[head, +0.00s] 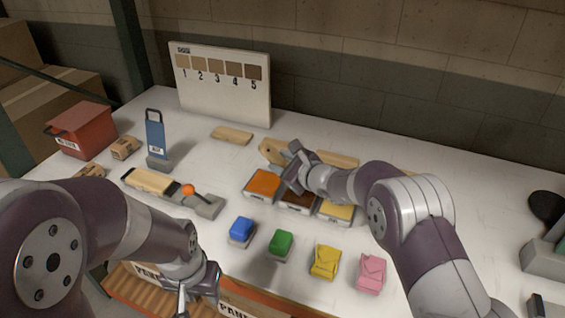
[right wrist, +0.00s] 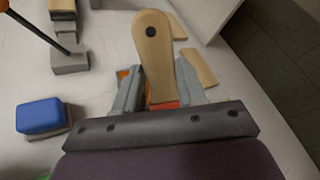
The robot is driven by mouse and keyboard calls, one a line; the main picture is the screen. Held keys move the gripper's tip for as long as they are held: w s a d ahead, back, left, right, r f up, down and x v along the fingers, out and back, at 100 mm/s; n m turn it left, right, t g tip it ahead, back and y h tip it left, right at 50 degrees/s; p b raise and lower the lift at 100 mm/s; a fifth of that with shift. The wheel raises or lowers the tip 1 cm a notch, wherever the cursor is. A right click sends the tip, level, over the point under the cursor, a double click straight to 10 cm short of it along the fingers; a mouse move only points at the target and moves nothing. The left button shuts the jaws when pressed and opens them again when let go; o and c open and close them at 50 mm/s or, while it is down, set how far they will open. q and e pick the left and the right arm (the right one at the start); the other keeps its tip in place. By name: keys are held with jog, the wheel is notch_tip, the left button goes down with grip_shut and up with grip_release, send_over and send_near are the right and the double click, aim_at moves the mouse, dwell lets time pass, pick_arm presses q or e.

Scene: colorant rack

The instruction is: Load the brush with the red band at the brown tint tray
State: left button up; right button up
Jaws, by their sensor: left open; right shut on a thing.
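My right gripper (head: 298,155) is shut on a brush with a pale wooden handle (right wrist: 153,45), and a red band (right wrist: 165,104) shows between the fingers in the right wrist view. In the head view part of the brush handle (head: 270,150) shows beside the gripper, behind the trays. The brush's bristles are hidden. The brown tint tray (head: 297,203) stands between an orange tray and a yellow tray, partly covered by my right arm. My left gripper (head: 196,295) is open and empty near the table's front edge.
The orange tray (head: 264,183) and yellow tray (head: 338,211) flank the brown one. In front stand blue (head: 242,228), green (head: 281,243), yellow (head: 325,261) and pink (head: 370,271) blocks. A numbered swatch board (head: 222,98) stands behind. Wooden pieces (head: 231,135) lie nearby.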

jog(key=shift+f, duration=0.1)
dwell(0.4)
notch_tip(320, 180, up, 7)
jog(key=p, duration=0.3)
dwell(0.6)
notch_tip(320, 180, down, 7)
jog(key=b, duration=0.3)
jog(key=shift+f, duration=0.1)
jog(key=shift+r+p, duration=0.3)
